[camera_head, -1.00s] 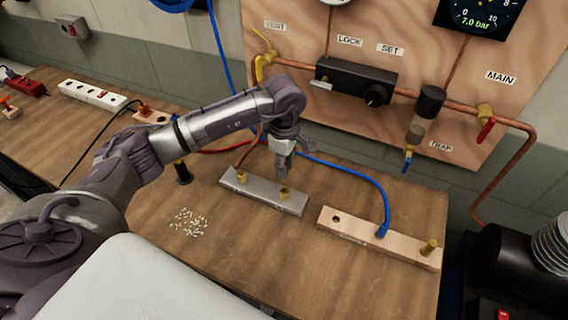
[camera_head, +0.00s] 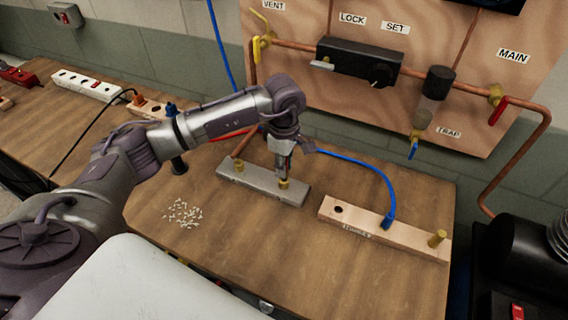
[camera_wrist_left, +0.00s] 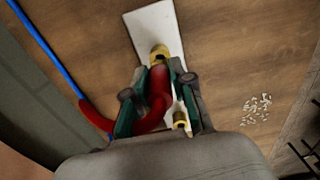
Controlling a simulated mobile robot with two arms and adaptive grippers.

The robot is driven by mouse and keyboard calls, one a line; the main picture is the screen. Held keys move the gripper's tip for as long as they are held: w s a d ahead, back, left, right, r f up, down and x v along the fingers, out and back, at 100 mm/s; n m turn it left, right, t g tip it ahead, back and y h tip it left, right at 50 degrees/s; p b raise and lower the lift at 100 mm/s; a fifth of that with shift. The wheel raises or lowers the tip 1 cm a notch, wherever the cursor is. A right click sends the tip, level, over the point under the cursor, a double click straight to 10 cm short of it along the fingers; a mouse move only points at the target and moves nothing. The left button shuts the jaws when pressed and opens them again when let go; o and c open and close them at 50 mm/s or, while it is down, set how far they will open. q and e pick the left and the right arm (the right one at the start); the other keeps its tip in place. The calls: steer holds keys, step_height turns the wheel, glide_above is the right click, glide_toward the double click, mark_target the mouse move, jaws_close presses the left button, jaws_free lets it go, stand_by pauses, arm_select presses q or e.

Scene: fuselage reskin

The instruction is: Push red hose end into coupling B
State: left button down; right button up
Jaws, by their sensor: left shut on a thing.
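My left gripper (camera_head: 284,174) is shut on the red hose end (camera_wrist_left: 158,88). It is low over the grey coupling block (camera_head: 259,188), at the right-hand brass coupling (camera_head: 284,184). In the left wrist view the hose end lies between the fingers, against or just over a brass coupling (camera_wrist_left: 160,52); I cannot tell how deep it sits. The other brass coupling (camera_head: 238,164) stands at the block's left end. The red hose (camera_head: 230,135) runs behind my arm. No letter on the block is readable. My right gripper is not in view.
A wooden block (camera_head: 365,226) with a blue hose (camera_head: 378,172) plugged in lies to the right. White bits (camera_head: 183,213) lie on the table in front. The valve panel (camera_head: 290,22) stands behind. The table front is mostly clear.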

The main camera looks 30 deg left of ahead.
arm_select(q)
steer(key=c, duration=1.6)
jaws_free()
steer(key=shift+c, duration=0.2)
jaws_close()
steer(key=shift+b, duration=0.45)
steer(key=shift+f+b, duration=1.45)
steer(key=shift+b, duration=0.1)
steer(key=o, duration=0.7)
jaws_free()
steer(key=shift+o, duration=0.2)
steer(key=shift+r+p, duration=1.35)
steer(key=shift+r, duration=1.2)
